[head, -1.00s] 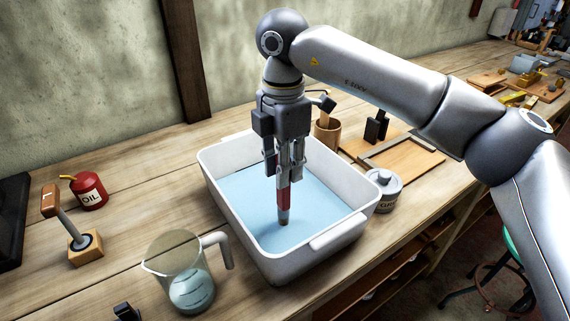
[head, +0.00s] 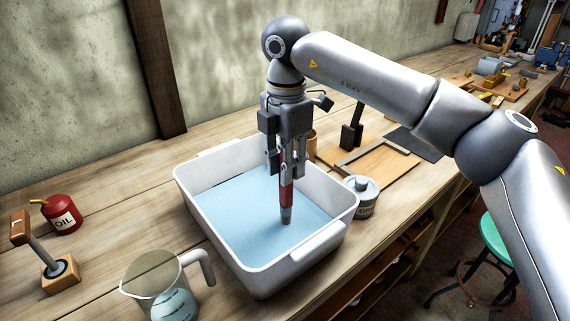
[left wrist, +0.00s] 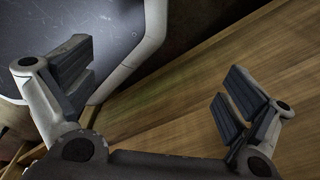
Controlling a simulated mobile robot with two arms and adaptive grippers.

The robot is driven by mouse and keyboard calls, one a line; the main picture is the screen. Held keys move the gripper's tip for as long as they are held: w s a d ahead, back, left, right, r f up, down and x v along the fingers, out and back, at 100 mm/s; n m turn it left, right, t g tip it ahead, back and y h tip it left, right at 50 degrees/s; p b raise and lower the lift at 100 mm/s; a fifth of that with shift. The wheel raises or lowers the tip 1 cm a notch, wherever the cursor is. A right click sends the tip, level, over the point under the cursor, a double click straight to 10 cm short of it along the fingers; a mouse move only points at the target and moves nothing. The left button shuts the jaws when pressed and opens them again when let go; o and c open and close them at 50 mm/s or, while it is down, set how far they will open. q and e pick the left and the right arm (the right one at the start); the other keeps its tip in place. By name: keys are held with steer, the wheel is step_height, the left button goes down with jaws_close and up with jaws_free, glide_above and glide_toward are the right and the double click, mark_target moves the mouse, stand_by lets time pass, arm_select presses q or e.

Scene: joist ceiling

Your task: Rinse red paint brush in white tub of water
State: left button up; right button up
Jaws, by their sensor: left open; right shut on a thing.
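The white tub (head: 183,196) stands on the workbench in the head view and holds light blue water (head: 232,208). My right gripper (head: 286,168) points down over the tub, shut on the red paint brush (head: 286,194). The brush hangs upright, with its dark lower end inside the tub's outline at the water. I cannot tell how deep the tip is. The gripper's fingers hide the brush's upper part. My left gripper (left wrist: 157,85) shows only in the left wrist view, open and empty, its fingers wide apart.
A clear jug (head: 163,287) stands in front of the tub at left. A red oil can (head: 62,215) and a wooden-based tool (head: 60,274) are farther left. A grey can (head: 362,198) stands close to the tub's right side. A wooden board (head: 385,172) lies behind it.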

step_height(320, 180, up, 16)
steer(key=p, duration=0.9)
steer(key=shift+f+p, duration=0.15)
steer(key=shift+p, duration=0.25)
stand_by(0.8)
